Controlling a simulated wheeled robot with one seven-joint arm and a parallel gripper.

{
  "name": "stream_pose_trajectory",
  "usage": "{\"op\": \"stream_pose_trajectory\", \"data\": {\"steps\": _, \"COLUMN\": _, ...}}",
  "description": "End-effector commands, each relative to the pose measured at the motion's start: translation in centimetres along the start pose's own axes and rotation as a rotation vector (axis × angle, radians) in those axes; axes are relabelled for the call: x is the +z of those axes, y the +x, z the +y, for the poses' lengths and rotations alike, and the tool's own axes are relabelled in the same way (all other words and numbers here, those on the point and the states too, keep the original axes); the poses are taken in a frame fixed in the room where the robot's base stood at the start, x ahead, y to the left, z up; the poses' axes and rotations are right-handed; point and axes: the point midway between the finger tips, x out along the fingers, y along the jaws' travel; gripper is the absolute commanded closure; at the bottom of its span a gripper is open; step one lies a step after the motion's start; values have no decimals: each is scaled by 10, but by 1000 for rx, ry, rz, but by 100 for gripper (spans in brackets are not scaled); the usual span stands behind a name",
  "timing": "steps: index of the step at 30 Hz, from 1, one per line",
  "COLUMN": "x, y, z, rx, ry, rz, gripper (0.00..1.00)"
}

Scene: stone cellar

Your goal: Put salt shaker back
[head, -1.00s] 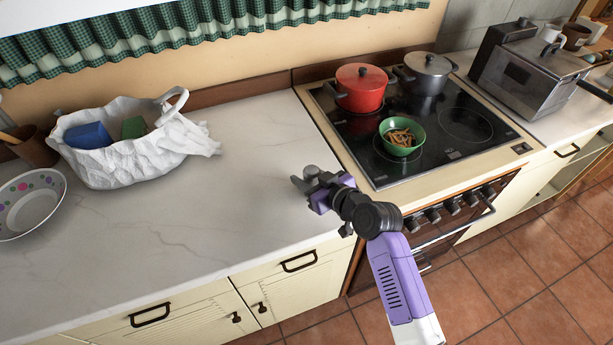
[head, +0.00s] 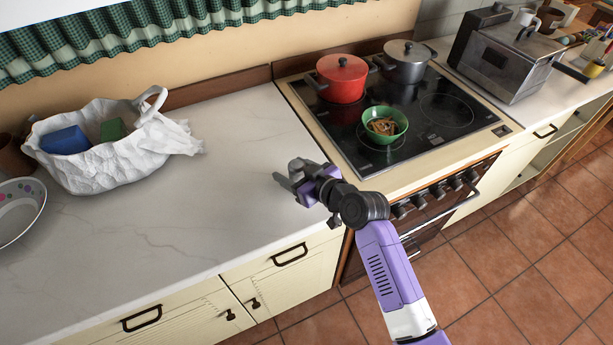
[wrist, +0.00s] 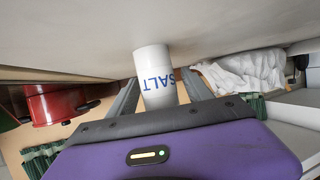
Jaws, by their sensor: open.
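The salt shaker (wrist: 155,78) is a white cylinder with blue "SALT" lettering, seen upside down in the wrist view against the pale countertop. My gripper (wrist: 160,84) is open, with one grey finger on each side of the shaker; I cannot tell whether either finger touches it. In the head view my gripper (head: 300,177) is low over the marble counter, near its front edge and left of the stove. I cannot make out the shaker there; the gripper seems to hide it.
The stove (head: 411,160) carries a red pot (head: 341,83), a grey pot (head: 405,65) and a green bowl (head: 384,133) of brown food. A white bag-like basket (head: 105,170) and a dotted bowl (head: 20,208) stand at left. The counter between is clear. A toaster-like machine (head: 505,60) is at right.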

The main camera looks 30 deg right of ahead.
Motion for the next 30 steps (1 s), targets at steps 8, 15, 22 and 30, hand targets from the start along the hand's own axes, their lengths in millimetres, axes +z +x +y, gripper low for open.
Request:
{"op": "stream_pose_trajectory", "data": {"steps": 8, "x": 3, "y": -49, "z": 1, "rx": 3, "ry": 1, "rz": 0, "gripper": 41}}
{"op": "stream_pose_trajectory", "data": {"steps": 15, "x": 3, "y": -93, "z": 0, "rx": 2, "ry": 1, "rz": -1, "gripper": 41}}
{"op": "stream_pose_trajectory", "data": {"steps": 22, "x": 2, "y": -114, "z": 0, "rx": 1, "ry": 0, "rz": -1, "gripper": 41}}
{"op": "stream_pose_trajectory", "data": {"steps": 30, "x": 1, "y": -117, "z": 0, "rx": 1, "ry": 1, "rz": -1, "gripper": 41}}
